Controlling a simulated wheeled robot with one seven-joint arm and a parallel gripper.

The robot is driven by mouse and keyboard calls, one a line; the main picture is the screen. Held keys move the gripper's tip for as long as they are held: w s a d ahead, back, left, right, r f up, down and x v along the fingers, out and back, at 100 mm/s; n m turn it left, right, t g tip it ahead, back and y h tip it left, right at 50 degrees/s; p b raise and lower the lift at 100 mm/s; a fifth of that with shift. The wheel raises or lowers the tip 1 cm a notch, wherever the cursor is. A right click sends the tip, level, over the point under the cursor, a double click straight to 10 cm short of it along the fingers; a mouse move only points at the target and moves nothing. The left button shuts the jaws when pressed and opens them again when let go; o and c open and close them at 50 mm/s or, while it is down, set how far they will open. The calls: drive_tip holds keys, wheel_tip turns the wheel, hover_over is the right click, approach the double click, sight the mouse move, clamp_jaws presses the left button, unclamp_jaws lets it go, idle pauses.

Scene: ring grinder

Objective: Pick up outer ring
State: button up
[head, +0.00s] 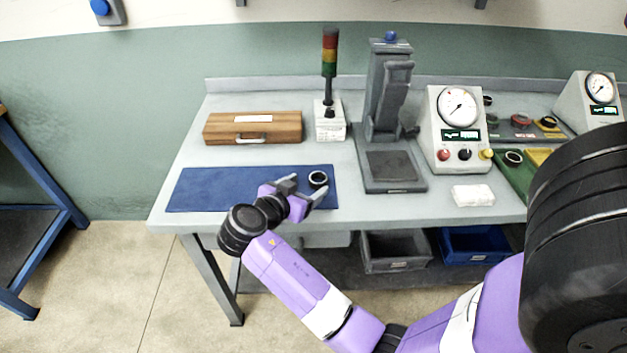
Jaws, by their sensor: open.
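A small dark ring with a pale inner edge (318,179) lies on the right part of the blue mat (215,190). It looks like the outer ring. My gripper (308,188) is open, low over the mat's right end. Its grey fingers reach toward the ring, one to the left of it and one just below it in the picture. I cannot tell whether either finger touches the ring or how high they are above the mat.
A wooden case (253,128) stands behind the mat, with a signal light (330,70) beside it. A grey press (387,130) and a dial gauge unit (458,130) stand to the right. More rings sit in trays at the right.

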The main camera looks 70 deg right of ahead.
sight(321, 175)
drive_tip(key=shift+p+x, duration=0.85)
drive_tip(key=shift+x, duration=2.15)
drive_tip(key=shift+c, duration=0.2)
drive_tip(key=c, duration=1.4)
drive_tip(key=shift+c, duration=0.6)
drive_tip(key=shift+r, duration=0.1)
